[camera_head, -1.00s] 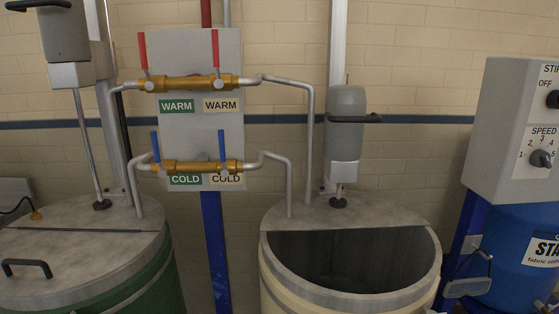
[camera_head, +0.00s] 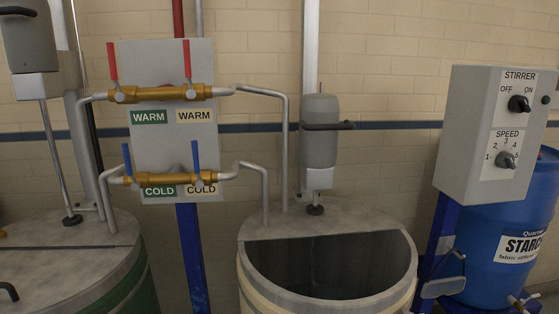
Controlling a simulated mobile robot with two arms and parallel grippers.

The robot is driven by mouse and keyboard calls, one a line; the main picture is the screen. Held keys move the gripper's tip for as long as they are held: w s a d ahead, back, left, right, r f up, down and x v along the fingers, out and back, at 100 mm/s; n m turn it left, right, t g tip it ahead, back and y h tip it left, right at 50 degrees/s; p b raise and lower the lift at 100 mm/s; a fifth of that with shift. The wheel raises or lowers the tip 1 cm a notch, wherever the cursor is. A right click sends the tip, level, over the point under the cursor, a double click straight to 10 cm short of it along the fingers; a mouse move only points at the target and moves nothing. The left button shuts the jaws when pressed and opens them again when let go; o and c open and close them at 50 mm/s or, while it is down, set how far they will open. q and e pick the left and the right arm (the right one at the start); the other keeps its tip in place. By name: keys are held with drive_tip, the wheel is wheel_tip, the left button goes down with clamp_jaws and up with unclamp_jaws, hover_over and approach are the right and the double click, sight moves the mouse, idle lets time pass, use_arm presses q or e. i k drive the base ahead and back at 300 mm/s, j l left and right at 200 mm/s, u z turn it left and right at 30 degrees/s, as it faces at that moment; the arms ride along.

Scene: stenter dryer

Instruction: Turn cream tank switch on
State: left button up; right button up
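The cream tank (camera_head: 245,262) stands at centre right with the front half of its top open. To its right, a grey control box (camera_head: 455,140) carries a STIRRER panel with OFF and ON marks and a black knob (camera_head: 519,104). I cannot tell for sure which mark the knob points at. A SPEED knob (camera_head: 505,160) with a numbered scale sits below it. No label on the box visibly names the cream tank. A grey stirrer motor (camera_head: 320,140) stands over the cream tank. Neither of my grippers is in view.
A green tank (camera_head: 130,290) with a grey lid stands at lower left. Pipes with red warm levers (camera_head: 112,62) and blue cold levers (camera_head: 195,157) run between the tanks. A blue starch barrel (camera_head: 500,280) stands below the box, with a grey handled part (camera_head: 443,287) beside it.

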sight(518, 104)
drive_tip(key=z, duration=1.3)
